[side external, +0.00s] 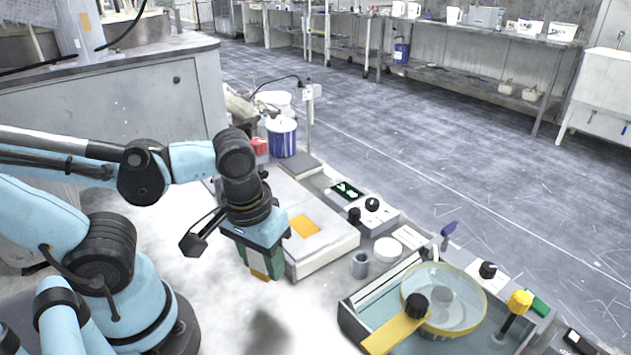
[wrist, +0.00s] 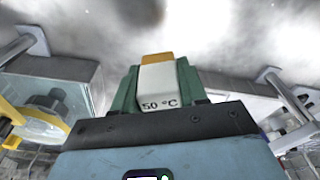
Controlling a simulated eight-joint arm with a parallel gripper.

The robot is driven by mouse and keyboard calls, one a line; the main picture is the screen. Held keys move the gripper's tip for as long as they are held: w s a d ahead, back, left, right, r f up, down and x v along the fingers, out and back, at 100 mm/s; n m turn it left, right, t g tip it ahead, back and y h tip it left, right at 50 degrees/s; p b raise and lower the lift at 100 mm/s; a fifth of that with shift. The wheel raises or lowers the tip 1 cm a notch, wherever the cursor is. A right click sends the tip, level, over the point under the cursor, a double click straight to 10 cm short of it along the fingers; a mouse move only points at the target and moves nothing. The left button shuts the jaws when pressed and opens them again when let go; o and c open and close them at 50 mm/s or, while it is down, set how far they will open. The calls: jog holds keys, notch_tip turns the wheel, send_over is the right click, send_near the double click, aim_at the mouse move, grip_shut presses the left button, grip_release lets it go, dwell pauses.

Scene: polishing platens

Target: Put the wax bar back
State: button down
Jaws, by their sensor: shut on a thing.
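My gripper (side external: 258,262) hangs over the pale bench, left of a white box-shaped unit. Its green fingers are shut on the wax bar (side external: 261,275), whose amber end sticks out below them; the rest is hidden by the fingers. In the wrist view the bar (wrist: 158,84) sits between the green fingers (wrist: 157,90), with a white wrapper marked "50 °C" and an amber tip pointing away. The bar appears held above the bench, with a blurred dark shadow below.
The white unit (side external: 330,243) has an orange square (side external: 305,226) on top. A grey cup (side external: 360,264) and white round dish (side external: 388,249) stand right of it. A polisher with a yellow-ringed platen (side external: 485,312) is at front right. A blue-banded bucket (side external: 282,138) stands behind. The near bench is clear.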

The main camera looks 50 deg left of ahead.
jog(key=w+a+f, duration=0.1)
jog(key=a, duration=0.1)
jog(key=w+a+f, duration=0.1)
jog(key=a, duration=0.1)
jog(key=w+a+f, duration=0.1)
jog(key=a+f, duration=0.1)
jog(key=shift+s+d+f, duration=0.1)
jog(key=shift+f, duration=1.8)
jog(key=c, duration=0.9)
grip_release()
jog(key=shift+f, duration=0.15)
jog(key=shift+r, duration=0.2)
jog(key=shift+s+r, duration=0.7)
jog(key=shift+r, duration=5.1)
jog(key=w+m+t, duration=0.1)
jog(key=w+t, duration=0.1)
jog(key=w+d+r+m+t, duration=0.1)
jog(key=w+m+t, duration=0.1)
jog(key=w, duration=0.1)
jog(key=w+d+m+t, duration=0.1)
jog(key=w+t, duration=0.1)
jog(key=w, duration=0.1)
jog(key=shift+r+m+h, duration=0.25)
jog(key=shift+m+h, duration=0.05)
